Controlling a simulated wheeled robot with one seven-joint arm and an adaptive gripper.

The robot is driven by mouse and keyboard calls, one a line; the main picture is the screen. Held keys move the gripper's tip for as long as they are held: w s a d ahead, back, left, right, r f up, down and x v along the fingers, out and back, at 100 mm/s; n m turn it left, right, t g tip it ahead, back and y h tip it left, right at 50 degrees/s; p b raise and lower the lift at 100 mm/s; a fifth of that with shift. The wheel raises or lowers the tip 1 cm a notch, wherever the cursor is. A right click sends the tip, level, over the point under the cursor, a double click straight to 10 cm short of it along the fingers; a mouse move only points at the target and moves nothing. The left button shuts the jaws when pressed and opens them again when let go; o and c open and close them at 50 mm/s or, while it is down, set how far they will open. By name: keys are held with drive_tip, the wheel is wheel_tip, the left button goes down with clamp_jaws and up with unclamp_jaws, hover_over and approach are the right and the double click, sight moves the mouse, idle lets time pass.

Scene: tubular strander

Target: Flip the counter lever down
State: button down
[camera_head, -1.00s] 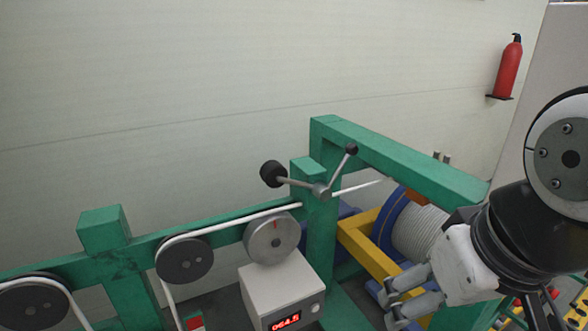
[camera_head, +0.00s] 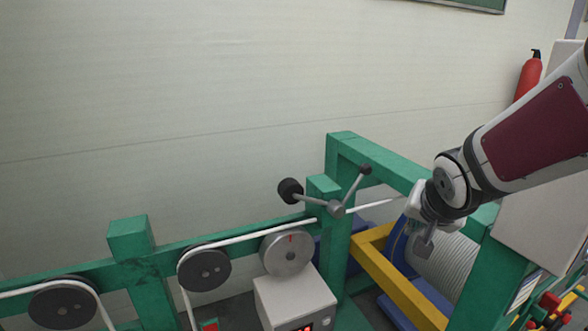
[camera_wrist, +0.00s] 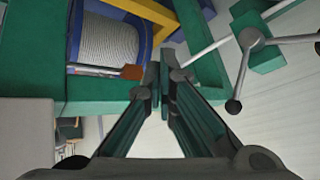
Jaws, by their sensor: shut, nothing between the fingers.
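The counter lever (camera_head: 337,208) is a grey hub on a green post. One arm points left to a large black knob (camera_head: 290,190); a thinner arm points up and right to a small black knob (camera_head: 365,169). The lever also shows at the upper right of the wrist view (camera_wrist: 250,38). The counter (camera_head: 296,297) is a grey box below it, its red display partly cut off at the bottom edge. My gripper (camera_head: 424,243) is shut and empty, right of the lever and apart from it, in front of the cable reel. Its fingers show mid-picture in the wrist view (camera_wrist: 160,76).
A green frame beam (camera_head: 385,165) runs behind and right of the lever. Grey pulleys (camera_head: 204,268) carry a white line along the left. The wall side above the frame is open.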

drive_tip(key=w+d+f+m+t+y+p, duration=0.1)
drive_tip(key=w+d+m+t+y+p, duration=0.3)
drive_tip(key=w+m+t, duration=0.5)
drive_tip(key=w+d+m+y, duration=0.1)
drive_tip(key=w+m+y, duration=0.1)
drive_tip(key=w+m, duration=0.1)
drive_tip(key=shift+m, duration=0.6)
drive_tip(key=shift+w+d, duration=0.1)
drive_tip(key=shift+w, duration=0.05)
drive_tip(key=w+a+p, duration=0.1)
drive_tip(key=w+a, duration=0.4)
drive_tip(key=w, duration=0.2)
drive_tip(key=shift+w+a+r, duration=0.15)
drive_tip(key=shift+w+r, duration=0.15)
drive_tip(key=shift+r, duration=0.15)
